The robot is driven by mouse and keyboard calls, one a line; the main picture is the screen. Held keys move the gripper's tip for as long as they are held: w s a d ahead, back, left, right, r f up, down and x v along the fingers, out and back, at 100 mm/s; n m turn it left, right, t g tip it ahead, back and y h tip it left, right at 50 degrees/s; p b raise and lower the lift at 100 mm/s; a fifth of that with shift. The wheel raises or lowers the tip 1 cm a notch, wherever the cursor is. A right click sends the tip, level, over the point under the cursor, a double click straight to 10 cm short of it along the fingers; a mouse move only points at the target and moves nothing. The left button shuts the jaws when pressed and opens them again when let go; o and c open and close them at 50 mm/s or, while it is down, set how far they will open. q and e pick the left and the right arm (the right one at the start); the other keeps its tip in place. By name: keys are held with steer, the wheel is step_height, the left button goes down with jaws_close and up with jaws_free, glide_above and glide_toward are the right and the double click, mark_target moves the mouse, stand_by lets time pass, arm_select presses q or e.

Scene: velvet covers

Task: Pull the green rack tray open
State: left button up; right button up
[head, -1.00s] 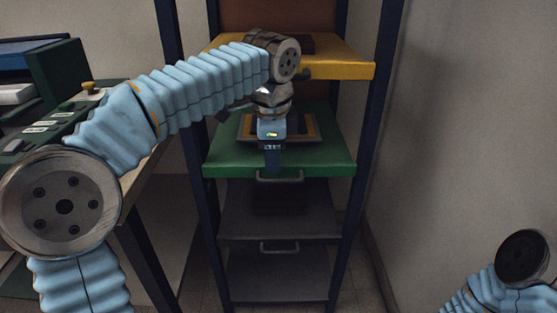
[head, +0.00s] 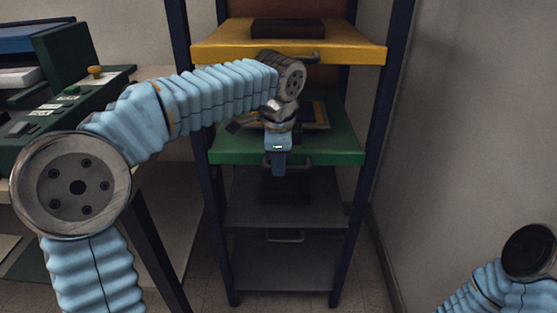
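The green rack tray (head: 235,152) is the second level of the dark-framed rack, below the yellow tray. A metal bar handle (head: 300,163) is on its front edge. My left gripper (head: 278,171) points down in front of that edge and covers the left part of the handle. Its fingers overlap, so I cannot tell whether they are open or shut, or whether they touch the handle. A framed dark item (head: 320,114) lies on the green tray, partly hidden by my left arm. My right gripper is out of view; only part of my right arm shows at lower right.
The yellow tray (head: 225,53) above holds a dark block (head: 288,28). Grey trays (head: 330,211) with handles sit below. A bench with a green machine (head: 52,117) stands left. A bare wall (head: 465,120) is on the right.

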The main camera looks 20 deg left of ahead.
arm_select(q)
jaws_close()
steer(key=s+d+b, duration=0.1)
steer(key=s+d, duration=0.3)
steer(key=s, duration=0.9)
steer(key=s+d+b, duration=0.2)
steer(key=s+d, duration=0.2)
steer(key=s, duration=1)
steer(key=shift+s+b, duration=0.25)
steer(key=shift+b, duration=0.05)
steer(key=shift+o, duration=2.2)
jaws_free()
